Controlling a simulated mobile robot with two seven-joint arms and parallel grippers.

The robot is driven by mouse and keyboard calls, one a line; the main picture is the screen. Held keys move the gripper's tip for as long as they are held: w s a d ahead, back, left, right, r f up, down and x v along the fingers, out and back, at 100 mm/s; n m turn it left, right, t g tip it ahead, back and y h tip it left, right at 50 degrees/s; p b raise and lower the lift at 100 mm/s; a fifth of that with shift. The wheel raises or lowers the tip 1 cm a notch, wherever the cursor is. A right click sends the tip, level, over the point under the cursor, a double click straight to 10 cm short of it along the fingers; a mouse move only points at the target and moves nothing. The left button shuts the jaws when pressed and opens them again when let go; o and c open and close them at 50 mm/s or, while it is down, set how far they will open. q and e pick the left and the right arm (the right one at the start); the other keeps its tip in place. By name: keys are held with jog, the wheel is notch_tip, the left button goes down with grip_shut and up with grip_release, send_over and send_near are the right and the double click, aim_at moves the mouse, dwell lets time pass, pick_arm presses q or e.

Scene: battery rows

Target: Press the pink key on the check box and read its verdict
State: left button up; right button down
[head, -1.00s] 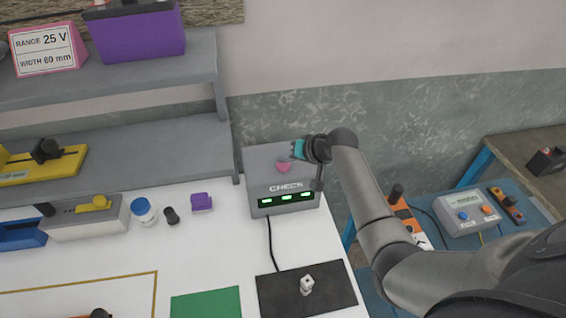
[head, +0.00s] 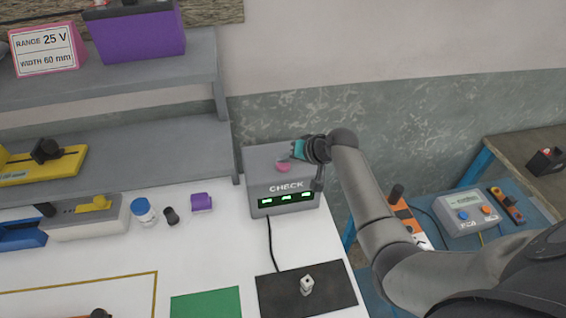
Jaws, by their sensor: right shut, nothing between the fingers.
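The grey check box (head: 270,188) stands on the white table, right of the shelf. Its front is marked CHECK, and its dark display (head: 286,199) shows several green lit marks too small to read. The pink key (head: 282,168) is on the box's top. My right gripper (head: 296,150) is shut and empty, with teal fingertips over the top of the box just behind and right of the key. I cannot tell whether the fingertips touch the key. My left gripper is not in view.
A black mat (head: 335,283) with a small light piece (head: 307,285) lies in front of the box. A black cable runs from the box to the mat. A green mat (head: 206,304) lies to the left. A grey shelf (head: 120,155) stands at left.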

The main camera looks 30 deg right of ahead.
aim_at(286, 167)
jog(key=shift+f, duration=0.1)
dwell(0.3)
jog(key=shift+f, duration=0.4)
jog(key=shift+s+r+p, duration=0.1)
jog(key=shift+r+p, duration=0.3)
jog(key=shift+p, duration=0.05)
dwell(0.3)
notch_tip(286, 167, up, 6)
jog(key=p, duration=0.6)
jog(key=shift+r+p, duration=0.1)
jog(key=shift+p, duration=0.2)
